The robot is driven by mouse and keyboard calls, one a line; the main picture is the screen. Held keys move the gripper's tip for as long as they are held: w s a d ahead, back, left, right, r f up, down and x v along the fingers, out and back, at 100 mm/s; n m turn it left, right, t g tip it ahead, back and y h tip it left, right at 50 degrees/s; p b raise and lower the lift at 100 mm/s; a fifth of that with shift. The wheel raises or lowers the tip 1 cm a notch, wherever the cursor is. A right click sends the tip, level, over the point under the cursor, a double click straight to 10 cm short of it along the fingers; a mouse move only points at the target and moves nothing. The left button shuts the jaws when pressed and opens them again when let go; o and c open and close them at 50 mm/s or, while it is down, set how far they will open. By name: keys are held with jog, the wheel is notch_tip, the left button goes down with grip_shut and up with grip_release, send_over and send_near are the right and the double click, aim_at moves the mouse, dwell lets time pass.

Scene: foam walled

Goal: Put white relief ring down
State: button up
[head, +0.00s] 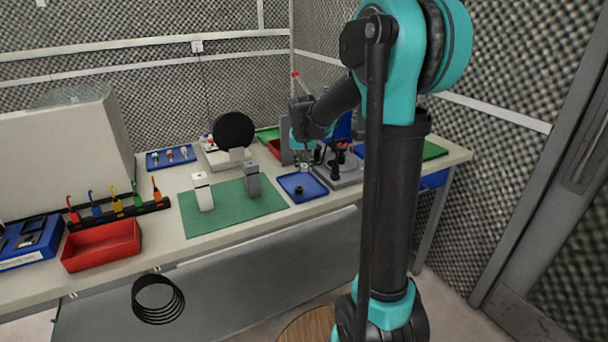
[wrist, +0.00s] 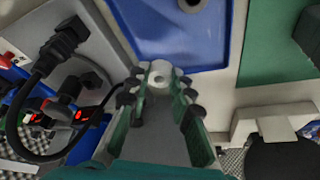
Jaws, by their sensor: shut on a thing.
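My gripper (wrist: 159,84) is shut on the white relief ring (wrist: 160,72), a small white ring with a dark hole, held between the fingertips. In the head view my gripper (head: 305,162) is low over the table at the back edge of a small blue tray (head: 314,190). In the wrist view the ring shows just beside the rim of this blue tray (wrist: 215,60). A small dark ring-shaped part (head: 298,190) lies in the tray; it also shows at the top of the wrist view (wrist: 192,5). I cannot tell whether the white ring touches anything.
A grey fixture (head: 345,172) with black cables and red lights stands close on the right. A green mat (head: 228,212) with a white block (head: 203,192) and a grey block (head: 252,180) lies left. A black disc (head: 233,131) stands behind. A red bin (head: 103,246) is farther left.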

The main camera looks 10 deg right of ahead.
aim_at(304, 171)
jog(key=shift+f, duration=2.05)
jog(key=shift+f, duration=0.1)
jog(key=o, duration=0.9)
jog(key=d+v, duration=0.1)
jog(key=v, duration=1.1)
jog(key=s+d+f, duration=0.1)
jog(key=s+f, duration=0.5)
jog(key=s, duration=0.3)
jog(key=s+d+f+n, duration=0.1)
jog(key=s+f, duration=0.5)
jog(key=s, duration=0.2)
jog(key=s+d+f+n+y, duration=0.1)
jog(key=s+f, duration=0.5)
jog(key=s, duration=0.3)
jog(key=shift+s+d, duration=0.3)
jog(key=shift+d, duration=0.05)
